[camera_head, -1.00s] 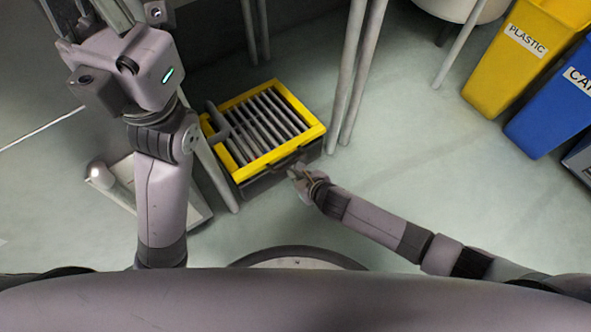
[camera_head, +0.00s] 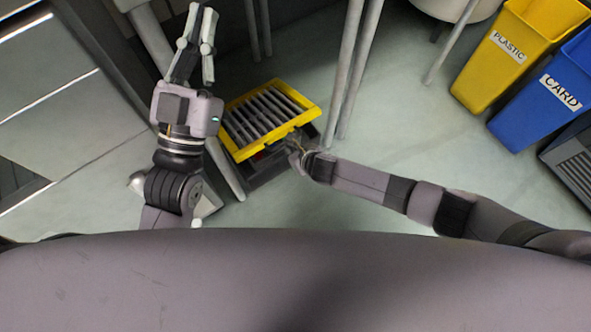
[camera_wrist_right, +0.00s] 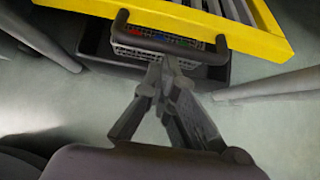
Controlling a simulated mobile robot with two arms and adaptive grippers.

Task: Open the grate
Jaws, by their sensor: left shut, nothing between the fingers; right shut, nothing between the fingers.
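The grate (camera_head: 268,112) has a yellow frame with grey bars and sits over a dark box (camera_head: 262,172). Its near edge is lifted, and a gap shows between frame and box. In the right wrist view the yellow frame (camera_wrist_right: 200,18) carries a dark bar handle (camera_wrist_right: 170,52). My right gripper (camera_head: 293,142) is at the near edge of the grate; in the wrist view its shut fingertips (camera_wrist_right: 165,62) are at the handle, with nothing seen between them. Whether they touch the handle is unclear. My left gripper (camera_head: 202,12) is shut and empty, left of the grate and pointing away.
Grey table legs (camera_head: 352,70) stand just right of the grate. A yellow plastic bin (camera_head: 500,75) and a blue card bin (camera_head: 545,105) stand at the right. A grey basket with coloured contents (camera_wrist_right: 150,40) shows under the handle.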

